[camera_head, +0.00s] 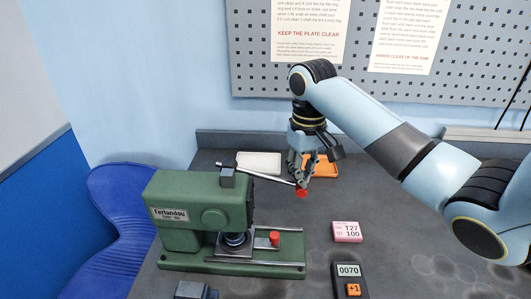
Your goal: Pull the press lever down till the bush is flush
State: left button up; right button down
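The green press (180,205) stands at the left of the bench. Its lever (265,176) runs from the dark block on top of the press to the right, sloping slightly down to a red knob (301,193). My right gripper (302,183) comes from above, with its fingers closed in around the knob end of the lever. A dark and silvery round part (236,240), which looks like the bush, sits under the press head; how far it stands out cannot be told. My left gripper is not in view.
A red cap (274,238) stands on the press base. A white tray (259,162) and an orange tray (322,167) lie behind. A pink T27 display (347,232) and a dark counter (349,277) lie to the right. A dark block (195,290) shows at the front edge.

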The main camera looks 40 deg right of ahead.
aim_at(294, 184)
jog(key=shift+w+a+f, duration=0.1)
jog(key=shift+a+f, duration=0.15)
jog(key=shift+f, duration=0.8)
jog(key=shift+w+a+f, duration=0.2)
jog(key=shift+a+f, duration=0.05)
jog(key=shift+f, duration=0.4)
jog(key=shift+w+a+f, duration=0.2)
jog(key=shift+f, duration=0.45)
jog(key=shift+w+a+f+b, duration=0.25)
jog(key=shift+a+f+b, duration=0.1)
jog(key=shift+f+b, duration=0.25)
jog(key=shift+w+a+f+b, duration=0.25)
jog(key=shift+f+b, duration=0.2)
jog(key=shift+f, duration=0.35)
